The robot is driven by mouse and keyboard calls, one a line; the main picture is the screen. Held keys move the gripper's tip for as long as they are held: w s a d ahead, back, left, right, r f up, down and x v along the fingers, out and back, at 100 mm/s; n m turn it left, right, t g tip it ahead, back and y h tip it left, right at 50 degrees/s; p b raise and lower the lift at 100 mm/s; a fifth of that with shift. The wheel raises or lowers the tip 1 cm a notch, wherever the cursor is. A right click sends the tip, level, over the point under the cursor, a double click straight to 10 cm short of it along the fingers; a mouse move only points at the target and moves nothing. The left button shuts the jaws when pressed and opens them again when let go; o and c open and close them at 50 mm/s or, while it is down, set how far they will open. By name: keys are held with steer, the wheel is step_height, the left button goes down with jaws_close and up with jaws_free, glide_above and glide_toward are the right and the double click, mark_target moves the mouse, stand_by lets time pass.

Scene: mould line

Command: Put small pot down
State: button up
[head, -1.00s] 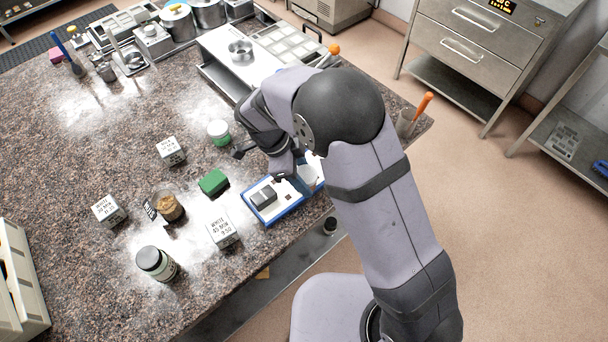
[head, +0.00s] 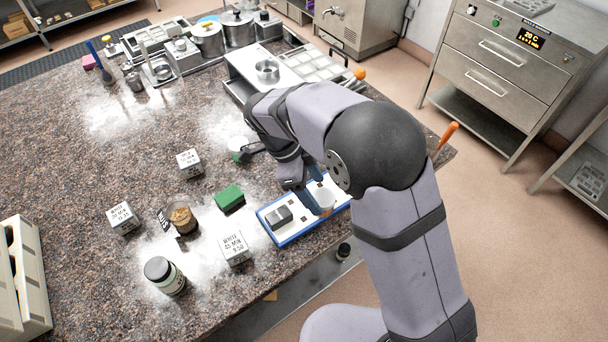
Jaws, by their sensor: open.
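A small white pot (head: 326,199) stands upright, as far as I can see, on the blue-rimmed white tray (head: 301,234) near the table's front right edge. My gripper (head: 317,190) is low over the tray with its blue fingers open at the pot. One finger shows at the pot's left side; the other is mostly hidden by my arm. I cannot tell whether the fingers touch the pot. A grey block (head: 279,217) sits at the tray's left end.
A green block (head: 230,197), white labelled cubes (head: 235,248), a brown-filled jar (head: 182,217) and a dark-lidded jar (head: 165,276) stand left of the tray. A white-and-green tub (head: 238,145) is partly behind my arm. Open stone surface lies at far left.

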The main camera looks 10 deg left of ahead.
steer(key=b+v, duration=0.1)
steer(key=v, duration=0.6)
steer(key=shift+b, duration=0.3)
steer(key=shift+r, duration=0.1)
steer(key=n+y, duration=0.1)
steer(key=n, duration=0.2)
glide_above(326, 200)
steer(key=shift+f+g, duration=0.4)
steer(key=shift+f, duration=0.2)
steer(key=s+d+f+n+y, duration=0.1)
steer(key=s+d+f+n, duration=0.2)
steer(key=s+d+n, duration=0.3)
steer(key=s+d+f+n+y, duration=0.2)
steer(key=s+d+f+n, duration=0.2)
steer(key=s+d+n, duration=0.3)
steer(key=d+n, duration=0.1)
steer(key=d, duration=0.2)
steer(key=shift+d+f+y, duration=0.25)
steer(key=shift+d+y, duration=0.05)
steer(key=shift+d, duration=0.05)
steer(key=shift+o, duration=0.4)
steer(key=shift+r, duration=0.1)
